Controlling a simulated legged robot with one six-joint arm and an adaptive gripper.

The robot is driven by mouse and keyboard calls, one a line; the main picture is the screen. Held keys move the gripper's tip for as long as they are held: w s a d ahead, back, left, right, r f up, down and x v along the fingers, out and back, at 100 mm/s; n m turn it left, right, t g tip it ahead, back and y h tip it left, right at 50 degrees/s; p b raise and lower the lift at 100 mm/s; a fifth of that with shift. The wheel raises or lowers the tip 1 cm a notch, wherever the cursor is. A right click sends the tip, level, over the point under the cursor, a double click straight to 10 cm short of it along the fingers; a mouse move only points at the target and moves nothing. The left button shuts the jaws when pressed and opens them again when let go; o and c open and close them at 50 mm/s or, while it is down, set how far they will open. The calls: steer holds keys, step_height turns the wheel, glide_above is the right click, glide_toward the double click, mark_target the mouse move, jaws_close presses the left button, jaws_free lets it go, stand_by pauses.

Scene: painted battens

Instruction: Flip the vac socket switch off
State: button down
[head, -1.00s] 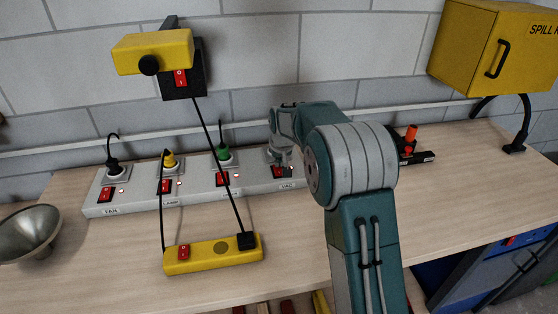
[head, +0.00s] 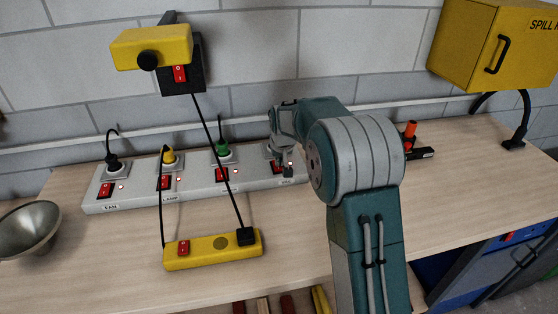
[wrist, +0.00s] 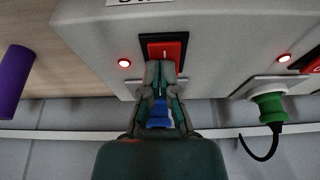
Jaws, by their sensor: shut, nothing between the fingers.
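A long grey power strip (head: 136,197) lies on the bench against the wall. The vac socket is at its right end, with its label (head: 287,182) in front. The red vac switch (wrist: 165,49) sits in a black frame in the wrist view, with a lit red lamp (wrist: 124,62) beside it. My gripper (wrist: 160,68) is shut and empty, its fingertips over the near edge of the switch. I cannot tell whether they touch it. A blue plug (wrist: 159,116) is partly hidden behind the fingers. In the head view my gripper (head: 287,170) partly covers the switch.
A green plug (head: 222,149), a yellow plug (head: 168,156) and a black plug (head: 114,164) fill the other sockets. A yellow switch bar (head: 208,254) lies in front, with black cords above it. A purple cylinder (wrist: 14,82) is near the strip.

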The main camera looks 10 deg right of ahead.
steer(key=v, duration=1.3)
steer(key=shift+w+r, duration=0.2)
steer(key=shift+r, duration=0.3)
